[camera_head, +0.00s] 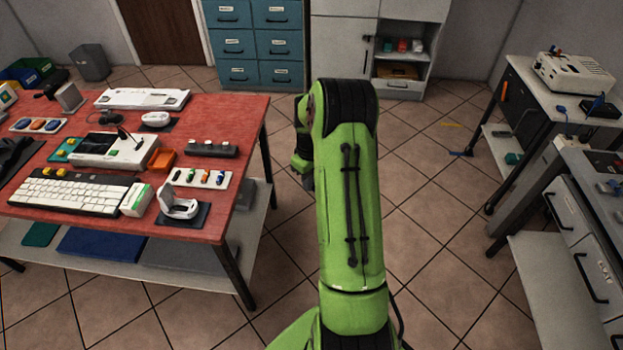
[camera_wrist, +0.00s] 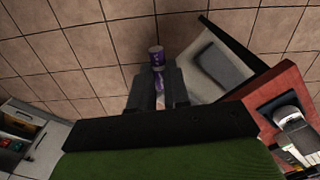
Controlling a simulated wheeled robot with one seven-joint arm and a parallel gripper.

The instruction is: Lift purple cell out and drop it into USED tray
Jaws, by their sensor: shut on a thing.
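In the wrist view, a purple cell (camera_wrist: 157,57), a small cylinder with a pale end, is held in my gripper (camera_wrist: 157,86). The jaws are shut on it and its end sticks out past the fingertips. It is in the air over the tiled floor, to the right of the red table in the head view. In the head view my arm hides most of the gripper (camera_head: 304,170), and the cell cannot be made out. A small orange tray (camera_head: 161,159) sits on the red table; no USED label can be read on it.
The red table (camera_head: 100,215) holds a keyboard (camera_head: 70,191), a white strip with coloured pieces (camera_head: 201,178) and an open white case (camera_head: 180,205). Benches with equipment (camera_head: 572,75) stand at the right.

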